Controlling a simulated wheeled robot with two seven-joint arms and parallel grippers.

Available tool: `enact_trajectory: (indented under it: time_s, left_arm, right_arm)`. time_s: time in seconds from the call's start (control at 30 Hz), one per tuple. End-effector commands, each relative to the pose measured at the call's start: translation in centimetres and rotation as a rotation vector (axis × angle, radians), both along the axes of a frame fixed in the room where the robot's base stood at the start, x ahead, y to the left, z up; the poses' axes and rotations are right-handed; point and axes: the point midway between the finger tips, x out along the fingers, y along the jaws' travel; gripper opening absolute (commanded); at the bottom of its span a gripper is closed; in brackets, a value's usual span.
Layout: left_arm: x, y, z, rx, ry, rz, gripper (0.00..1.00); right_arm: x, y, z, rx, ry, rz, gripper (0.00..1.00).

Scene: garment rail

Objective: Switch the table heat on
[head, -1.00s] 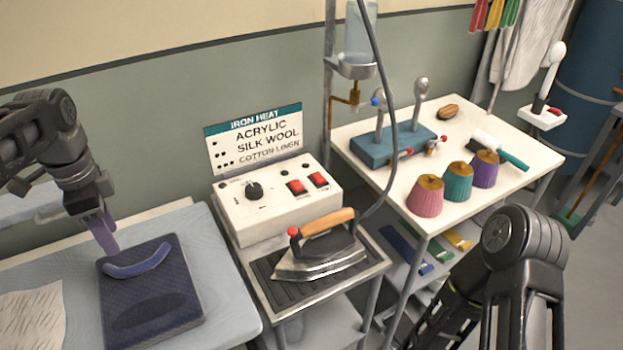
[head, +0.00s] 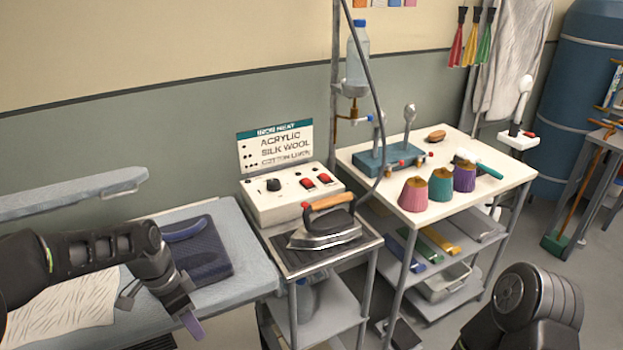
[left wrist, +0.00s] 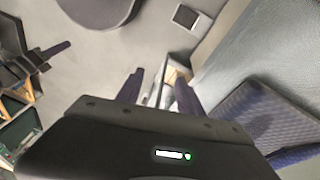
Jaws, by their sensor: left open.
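A white control box (head: 288,203) stands on the small metal stand, with a black knob (head: 273,185) at its left and two red rocker switches (head: 316,181) at its right. Labels on the box are too small to read, so I cannot tell which switch is for the table. The padded ironing table (head: 246,268) is at the left. My left gripper (head: 160,312) is open and empty at the table's front edge, pointing down, well left of the box. In the left wrist view its two fingers (left wrist: 158,92) are apart over the floor. My right gripper is out of view.
An iron (head: 325,230) rests on the stand in front of the box. A dark blue pad (head: 208,250) lies on the table, below a raised narrow board (head: 80,200). A white side table (head: 480,190) with spools is at right. A hanging cord (head: 376,90) runs beside the box.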

Motion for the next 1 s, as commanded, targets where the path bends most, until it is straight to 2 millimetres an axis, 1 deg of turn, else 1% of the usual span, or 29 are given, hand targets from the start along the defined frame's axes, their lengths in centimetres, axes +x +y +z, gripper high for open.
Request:
enact_trajectory:
  time_s: [0.03,0.17,0.2,0.27,0.33,0.37,0.4,0.47,0.5,0.6,0.7,0.8,0.9,1.0]
  left_arm:
    - [-0.3,-1.4,-2.1,-0.022,0.013,0.026,0.44]
    - [-1.2,-5.2,-7.1,-0.08,0.034,0.13,0.44]
    - [-1.7,-6.4,-8.7,-0.098,0.044,0.169,0.44]
    - [-2.8,-8.3,-11.1,-0.125,0.06,0.231,0.44]
    - [-4.5,-10.8,-14.1,-0.156,0.088,0.317,0.44]
    - [-5.4,-11.8,-15.5,-0.169,0.103,0.358,0.44]
    - [-6.9,-13.2,-17.2,-0.184,0.123,0.42,0.44]
    - [-9.6,-15.3,-19.8,-0.202,0.157,0.52,0.44]
    - [-11.7,-16.5,-21.4,-0.209,0.182,0.593,0.44]
    - [-16.5,-18.6,-24.2,-0.212,0.23,0.768,0.44]
    - [-19.8,-19.3,-25.6,-0.202,0.254,0.888,0.44]
    - [-21.4,-19.5,-26.1,-0.196,0.261,0.95,0.44]
    - [-21.7,-19.5,-26.2,-0.194,0.26,0.971,0.44]
    - [-21.6,-19.5,-26.2,-0.195,0.258,0.971,0.44]
  right_arm:
    - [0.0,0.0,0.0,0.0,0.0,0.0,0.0]
    - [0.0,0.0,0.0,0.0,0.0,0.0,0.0]
    - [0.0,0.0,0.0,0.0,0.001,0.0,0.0]
    - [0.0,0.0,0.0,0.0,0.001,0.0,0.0]
    - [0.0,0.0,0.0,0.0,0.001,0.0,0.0]
    - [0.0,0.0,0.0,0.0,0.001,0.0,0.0]
    - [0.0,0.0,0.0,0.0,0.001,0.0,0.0]
    - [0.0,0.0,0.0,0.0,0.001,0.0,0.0]
    - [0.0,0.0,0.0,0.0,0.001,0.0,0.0]
    - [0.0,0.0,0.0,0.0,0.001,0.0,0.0]
    - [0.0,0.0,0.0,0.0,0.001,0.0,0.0]
    - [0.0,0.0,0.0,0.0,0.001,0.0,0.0]
    - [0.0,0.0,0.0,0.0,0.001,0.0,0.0]
    - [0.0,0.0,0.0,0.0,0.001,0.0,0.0]
